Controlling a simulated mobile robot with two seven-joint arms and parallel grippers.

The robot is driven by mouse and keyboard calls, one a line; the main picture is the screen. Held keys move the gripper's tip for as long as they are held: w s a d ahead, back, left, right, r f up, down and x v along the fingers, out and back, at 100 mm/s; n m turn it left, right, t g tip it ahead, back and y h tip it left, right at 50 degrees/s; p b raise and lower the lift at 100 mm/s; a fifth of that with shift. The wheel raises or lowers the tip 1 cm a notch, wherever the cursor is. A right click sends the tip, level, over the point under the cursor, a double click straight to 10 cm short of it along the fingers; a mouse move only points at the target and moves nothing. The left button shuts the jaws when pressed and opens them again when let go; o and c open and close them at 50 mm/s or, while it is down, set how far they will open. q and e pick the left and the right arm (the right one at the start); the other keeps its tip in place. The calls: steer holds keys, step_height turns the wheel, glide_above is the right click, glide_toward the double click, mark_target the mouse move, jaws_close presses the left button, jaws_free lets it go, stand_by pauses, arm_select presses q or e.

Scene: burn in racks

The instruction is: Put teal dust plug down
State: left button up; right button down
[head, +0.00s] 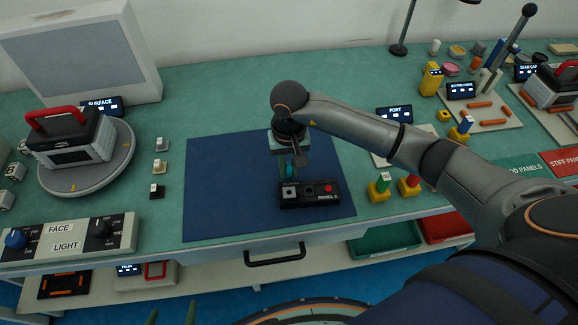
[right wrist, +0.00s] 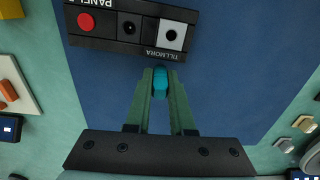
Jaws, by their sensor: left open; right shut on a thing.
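The teal dust plug (right wrist: 160,82) is between the fingertips of my right gripper (right wrist: 160,92), which is shut on it. In the head view my right gripper (head: 288,170) points down over the blue mat (head: 225,190), just behind the black panel (head: 310,201). In the right wrist view the plug lies beside the panel's edge, near its white square port; I cannot tell whether it touches the mat. The panel has a red button, a dark port and the white port. Two green fingertips of my open left gripper (head: 172,314) show at the bottom edge of the head view.
The mat's left part is clear. Small switches (head: 160,166) stand left of the mat. Yellow-based red and green buttons (head: 380,190) stand right. A turntable (head: 85,180) holds a red-handled device at left. My right arm crosses the right side.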

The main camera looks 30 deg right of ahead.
mark_target(289, 164)
steer(key=c, duration=0.8)
jaws_free()
steer(key=shift+r+p, duration=0.25)
steer(key=shift+p, duration=0.2)
step_height(289, 164, up, 12)
steer(key=shift+f+b, duration=0.1)
steer(key=shift+b, duration=0.7)
